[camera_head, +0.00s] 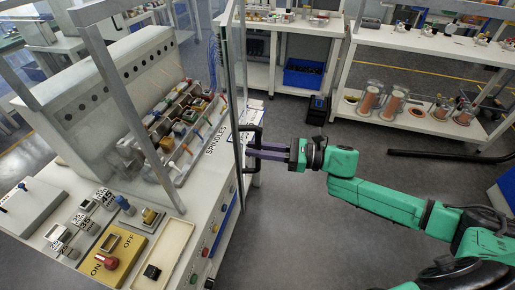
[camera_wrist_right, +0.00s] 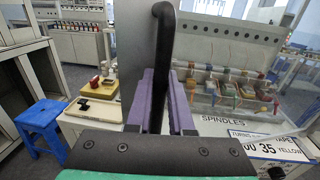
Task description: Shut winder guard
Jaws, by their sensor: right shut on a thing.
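The winder guard is a clear panel in a grey metal frame (camera_head: 237,95), seen almost edge-on at the right front of the winder bench. Its black bar handle (camera_head: 252,132) faces right, and the handle fills the middle of the right wrist view (camera_wrist_right: 163,45). My right gripper (camera_head: 254,152) reaches in from the right, its purple fingers shut around the handle. In the right wrist view my right gripper (camera_wrist_right: 162,78) has one finger on each side of the bar. How wide the guard stands open is hard to tell. My left gripper is out of view.
Behind the panel, the winder (camera_head: 92,85) has a rack of spindles (camera_head: 185,125). A yellow ON/OFF plate (camera_head: 113,250) and a cream tray (camera_head: 178,240) lie on the bench front. Floor (camera_head: 300,215) around my right arm is clear. A blue stool (camera_wrist_right: 42,125) stands left.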

